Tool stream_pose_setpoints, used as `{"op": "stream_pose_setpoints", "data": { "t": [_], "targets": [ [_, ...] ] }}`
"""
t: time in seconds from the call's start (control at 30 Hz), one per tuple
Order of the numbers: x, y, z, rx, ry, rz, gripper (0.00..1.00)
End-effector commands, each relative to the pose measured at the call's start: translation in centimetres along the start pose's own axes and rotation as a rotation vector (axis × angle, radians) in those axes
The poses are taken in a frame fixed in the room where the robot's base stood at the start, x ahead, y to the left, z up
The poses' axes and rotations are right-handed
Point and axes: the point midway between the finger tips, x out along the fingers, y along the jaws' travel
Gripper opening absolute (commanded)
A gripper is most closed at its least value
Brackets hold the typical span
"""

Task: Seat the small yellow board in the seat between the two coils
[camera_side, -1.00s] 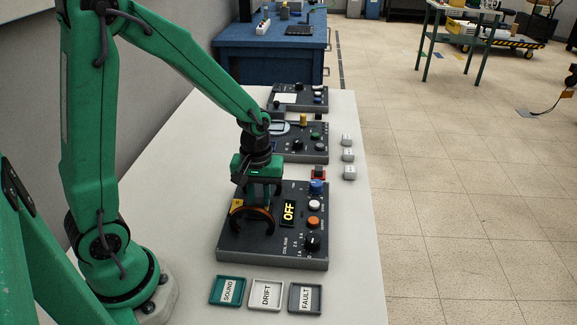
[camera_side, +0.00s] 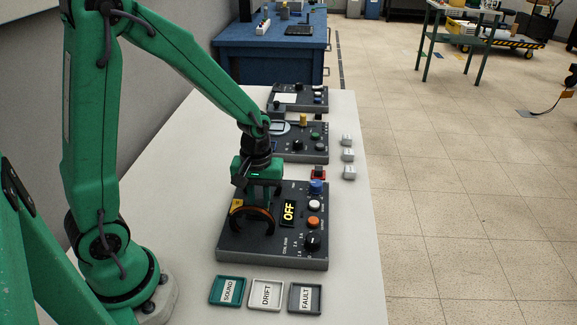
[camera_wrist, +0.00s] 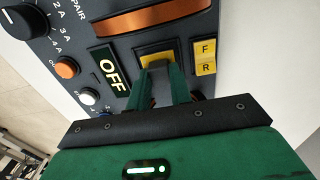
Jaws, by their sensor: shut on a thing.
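The small yellow board (camera_wrist: 157,59) shows in the wrist view at the fingertips of my gripper (camera_wrist: 161,70), which is shut on it. It is at or close above the dark panel, between the coils; I cannot tell whether it touches the seat, which is hidden. One copper-coloured coil (camera_wrist: 155,15) crosses the top of the wrist view; the other is mostly hidden behind my fingers. In the side view my gripper (camera_side: 262,202) reaches down behind the near coil (camera_side: 250,214), and the board cannot be made out there.
The coil unit has an OFF display (camera_side: 289,212), an orange button (camera_side: 313,221), a black knob (camera_side: 312,243) and a yellow F/R label (camera_wrist: 205,58). Trays marked SOUND (camera_side: 228,290), DRIFT (camera_side: 266,294) and FAULT (camera_side: 305,297) lie in front. Other instruments stand behind.

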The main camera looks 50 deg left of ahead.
Motion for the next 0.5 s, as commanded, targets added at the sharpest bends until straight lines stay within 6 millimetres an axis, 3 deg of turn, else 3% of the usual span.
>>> {"op": "stream_pose_setpoints", "data": {
  "t": [0.5],
  "targets": [
    [0.40, 0.01, 0.00, 0.000, 0.000, 0.000, 0.00]
  ]
}}
